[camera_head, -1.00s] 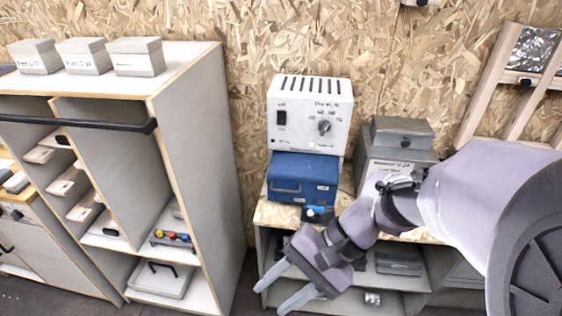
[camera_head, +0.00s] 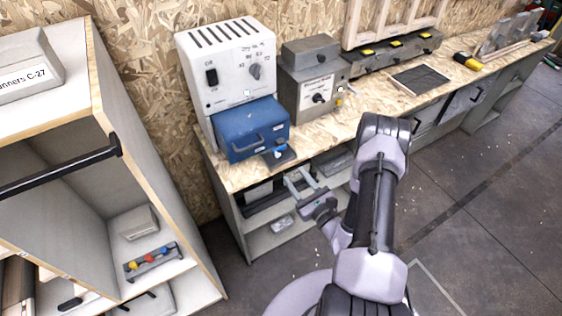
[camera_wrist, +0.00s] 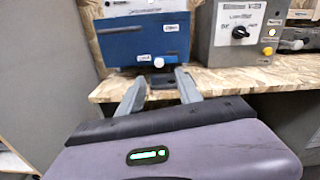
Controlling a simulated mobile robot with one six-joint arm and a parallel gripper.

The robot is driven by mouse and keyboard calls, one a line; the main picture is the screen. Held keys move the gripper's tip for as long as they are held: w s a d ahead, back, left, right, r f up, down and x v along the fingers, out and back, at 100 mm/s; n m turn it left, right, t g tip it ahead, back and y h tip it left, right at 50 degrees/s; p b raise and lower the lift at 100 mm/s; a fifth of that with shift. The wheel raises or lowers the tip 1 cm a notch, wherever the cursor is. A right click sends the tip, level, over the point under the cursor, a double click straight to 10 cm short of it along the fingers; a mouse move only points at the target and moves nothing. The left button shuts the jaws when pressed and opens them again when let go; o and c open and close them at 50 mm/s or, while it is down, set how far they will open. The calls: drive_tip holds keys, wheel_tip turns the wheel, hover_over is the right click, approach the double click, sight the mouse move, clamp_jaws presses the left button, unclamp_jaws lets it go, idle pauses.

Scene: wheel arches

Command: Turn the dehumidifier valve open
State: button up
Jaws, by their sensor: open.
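The dehumidifier (camera_head: 225,80) is a white vented box with a switch and a dial, standing above a blue box (camera_head: 240,138) on the wooden bench. A small blue valve handle (camera_head: 278,151) is on a dark block in front of the blue box. My gripper (camera_head: 297,176) is open and empty, just in front of the bench edge. In the wrist view its fingertips (camera_wrist: 159,75) point at the valve, one on either side, apart from it. The valve's exact turn cannot be told.
A grey box with a black knob (camera_head: 319,97) stands right of the dehumidifier. The bench edge (camera_wrist: 105,91) lies just under the fingers. Shelves are below the bench. A tall grey cabinet (camera_head: 105,100) stands at the left. The floor at right is clear.

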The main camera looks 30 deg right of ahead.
sight(279, 156)
drive_tip(key=w, duration=0.6)
drive_tip(key=w+b, duration=0.1)
drive_tip(key=w, duration=0.2)
drive_tip(key=shift+w+a, duration=0.1)
drive_tip(key=shift+a, duration=0.15)
drive_tip(key=shift+c, duration=0.4)
clamp_jaws()
